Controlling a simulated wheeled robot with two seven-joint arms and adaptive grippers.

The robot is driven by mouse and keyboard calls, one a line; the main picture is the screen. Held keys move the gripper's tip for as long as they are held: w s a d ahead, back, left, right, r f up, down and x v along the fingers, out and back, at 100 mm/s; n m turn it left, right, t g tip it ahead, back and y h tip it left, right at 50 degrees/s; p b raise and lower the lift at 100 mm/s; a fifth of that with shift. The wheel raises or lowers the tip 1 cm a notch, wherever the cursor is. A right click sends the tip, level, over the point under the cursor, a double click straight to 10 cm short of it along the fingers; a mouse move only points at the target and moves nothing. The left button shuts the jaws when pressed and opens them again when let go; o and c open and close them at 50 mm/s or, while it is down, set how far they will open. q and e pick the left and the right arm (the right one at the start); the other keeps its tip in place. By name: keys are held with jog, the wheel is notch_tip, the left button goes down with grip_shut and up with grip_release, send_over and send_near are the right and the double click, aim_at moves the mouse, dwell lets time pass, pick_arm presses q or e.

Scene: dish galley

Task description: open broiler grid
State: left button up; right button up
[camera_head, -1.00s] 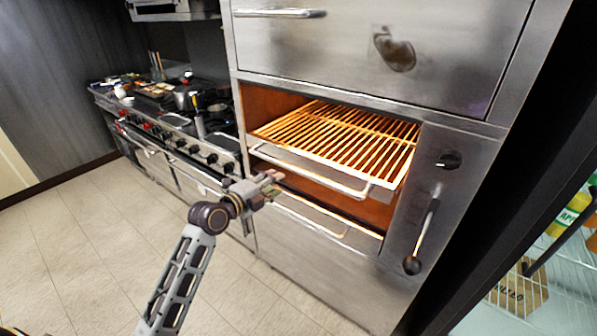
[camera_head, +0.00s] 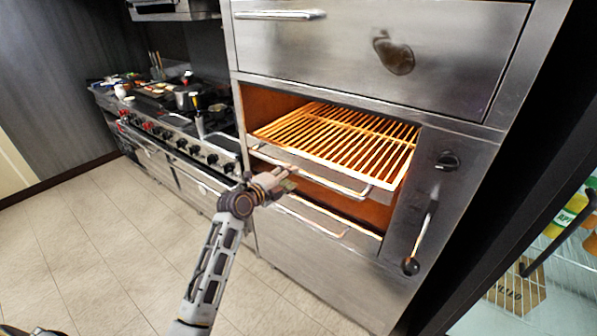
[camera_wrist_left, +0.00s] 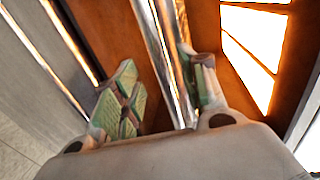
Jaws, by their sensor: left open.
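The broiler grid (camera_head: 345,140) glows orange-lit in the open cavity of the steel broiler. Its front handle bar (camera_head: 325,182) runs across the front of the grid. My left gripper (camera_head: 284,178) is at the left part of this bar. In the left wrist view, the fingers of my left gripper (camera_wrist_left: 162,98) are open, and the bright bar (camera_wrist_left: 165,60) passes between them, nearer the right finger. I cannot tell whether that finger touches it. My right gripper is not in view.
A lower bar (camera_head: 318,222) lies below the grid. A lever with a black ball (camera_head: 411,266) and a knob (camera_head: 449,160) are on the right panel. A stove (camera_head: 190,140) stands at left. A wire-shelved unit (camera_head: 520,295) is at lower right. The tiled floor is clear.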

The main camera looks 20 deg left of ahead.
pick_arm(q)
jog(key=shift+p+x, duration=0.35)
jog(key=shift+x, duration=2.4)
jog(key=shift+w+d, duration=0.1)
jog(key=shift+w, duration=0.1)
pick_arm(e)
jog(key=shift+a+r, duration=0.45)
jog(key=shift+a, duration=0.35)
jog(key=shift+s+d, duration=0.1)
pick_arm(q)
jog(key=c, duration=0.7)
grip_shut()
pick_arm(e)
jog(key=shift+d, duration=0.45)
